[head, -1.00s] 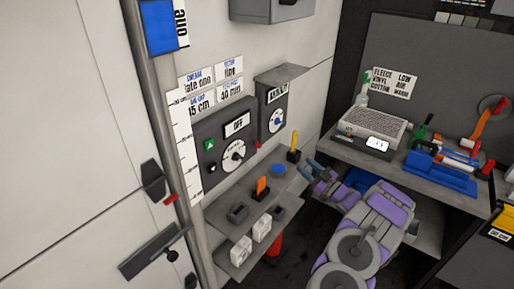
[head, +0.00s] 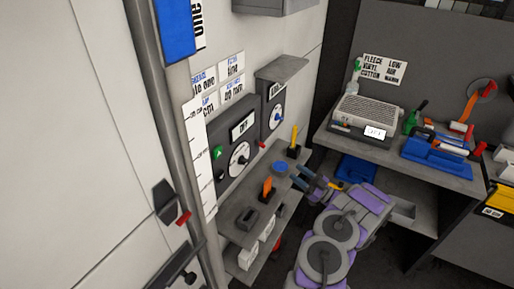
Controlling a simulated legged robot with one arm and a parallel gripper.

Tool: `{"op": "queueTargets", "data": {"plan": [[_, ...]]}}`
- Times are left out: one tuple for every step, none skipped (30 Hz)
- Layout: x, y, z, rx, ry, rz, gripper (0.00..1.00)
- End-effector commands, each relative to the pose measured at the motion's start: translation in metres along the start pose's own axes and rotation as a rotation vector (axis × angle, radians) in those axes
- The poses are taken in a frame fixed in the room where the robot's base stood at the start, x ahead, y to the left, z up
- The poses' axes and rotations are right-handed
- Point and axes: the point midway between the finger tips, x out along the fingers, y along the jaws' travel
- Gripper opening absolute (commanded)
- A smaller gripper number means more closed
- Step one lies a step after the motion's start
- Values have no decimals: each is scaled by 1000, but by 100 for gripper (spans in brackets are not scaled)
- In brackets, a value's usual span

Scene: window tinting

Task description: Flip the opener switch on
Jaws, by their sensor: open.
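No switch is readably labelled as the opener. A dark bracket with a red tip (head: 183,218) sits on the pale door at the left. A grey control box (head: 234,150) on the wall carries a small sign, a green light (head: 218,153) and a round dial (head: 239,157). A second box (head: 274,112) with a blue-centred dial is to its right, and a small red part (head: 262,145) shows between them. My gripper (head: 307,182) is open and empty, in front of the shelf's right end and apart from both boxes.
The wall shelf (head: 240,196) holds an orange item (head: 267,188), a blue disc (head: 280,168) and a yellow-handled tool (head: 294,140). A workbench (head: 345,150) at the right carries a grey heater-like unit (head: 366,116) and a blue tool (head: 437,152). A vertical post (head: 180,130) stands beside the door.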

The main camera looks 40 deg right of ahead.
Motion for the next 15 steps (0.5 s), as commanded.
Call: {"op": "queueTargets", "data": {"plan": [[7, 0, 1, 0, 1, -2, 44], [12, -1, 1, 0, 2, -2, 44], [21, -3, 0, 0, 2, -4, 44], [28, -5, -1, -2, 2, -5, 44], [36, -7, -2, -6, 1, -6, 44], [45, -9, -2, -9, -1, -8, 44], [53, -12, -3, -10, -3, -9, 44], [60, -14, -4, -12, -4, -10, 44], [70, -18, -6, -14, -3, -13, 44], [78, -20, -8, -17, -2, -15, 44], [84, -22, -9, -19, -2, -17, 44], [93, -23, -9, -20, -3, -17, 44], [99, -23, -8, -20, -4, -16, 44], [104, -23, -8, -20, -5, -16, 44], [111, -21, -7, -18, -6, -14, 44]]}}
